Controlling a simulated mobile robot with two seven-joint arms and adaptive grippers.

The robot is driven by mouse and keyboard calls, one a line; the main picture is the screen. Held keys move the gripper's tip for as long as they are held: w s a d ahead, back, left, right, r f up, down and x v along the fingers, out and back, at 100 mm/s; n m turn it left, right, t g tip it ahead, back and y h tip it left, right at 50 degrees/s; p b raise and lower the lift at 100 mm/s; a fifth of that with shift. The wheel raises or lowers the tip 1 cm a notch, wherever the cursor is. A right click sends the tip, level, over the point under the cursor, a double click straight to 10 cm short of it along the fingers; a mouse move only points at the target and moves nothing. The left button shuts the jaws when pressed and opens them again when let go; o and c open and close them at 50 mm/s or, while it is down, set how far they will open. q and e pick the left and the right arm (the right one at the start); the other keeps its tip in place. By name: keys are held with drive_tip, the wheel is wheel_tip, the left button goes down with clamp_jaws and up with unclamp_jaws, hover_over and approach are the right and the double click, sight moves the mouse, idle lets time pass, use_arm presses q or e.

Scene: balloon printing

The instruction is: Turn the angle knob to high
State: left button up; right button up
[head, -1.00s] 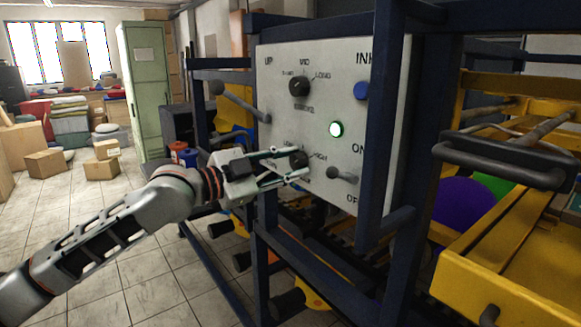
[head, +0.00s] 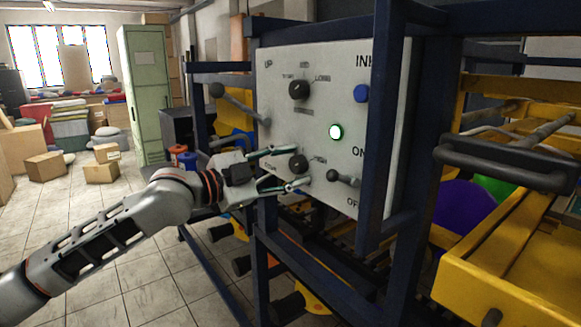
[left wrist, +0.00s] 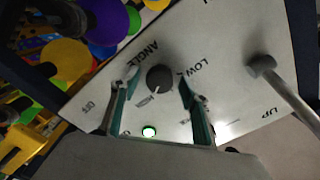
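The angle knob (head: 298,163) is a round black dial low on the white control panel (head: 285,120). In the left wrist view, the knob (left wrist: 160,78) has the "ANGLE" label at its upper left, "LOW" at its right and a small blurred label at its lower left. A pale mark on the knob points down and slightly left, toward that blurred label. My left gripper (head: 300,165) is open at the panel, with one finger on each side of the knob. In the left wrist view, gaps show between knob and both fingers. My right gripper is not in view.
Another black knob (head: 299,89) sits above, with a lit green button (head: 336,131) and a blue button (head: 361,92) to the right. A lever (head: 344,178) stands close to the right of my fingers; another lever (head: 240,103) is at left. Dark blue frame bars (head: 378,130) surround the panel.

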use_arm(q)
drive_tip(key=shift+s+a, duration=0.25)
drive_tip(key=shift+a, duration=0.05)
drive_tip(key=v, duration=1.1)
drive_tip(key=shift+f, duration=0.1)
drive_tip(key=s+d+f+n+t+y+p, duration=0.1)
drive_tip(key=s+f+n+y, duration=0.3)
drive_tip(key=f, duration=1)
drive_tip(key=s+f+n+t+p, duration=0.15)
drive_tip(key=f+n, duration=0.35)
drive_tip(key=f, duration=0.9)
drive_tip(key=s+a+f+n+g+y, duration=0.1)
drive_tip(key=s+a+f+n+y, duration=0.2)
drive_tip(key=s+f, duration=0.9)
drive_tip(key=s+a+f+n+g+y, duration=0.1)
drive_tip(key=s+a+f+n+y, duration=0.3)
drive_tip(key=s+a+f, duration=0.5)
wheel_tip(320, 180, down, 6)
drive_tip(key=s+y, duration=0.1)
drive_tip(key=s, duration=0.1)
drive_tip(key=shift+s+n+p, duration=0.3)
drive_tip(key=shift+s, duration=0.1)
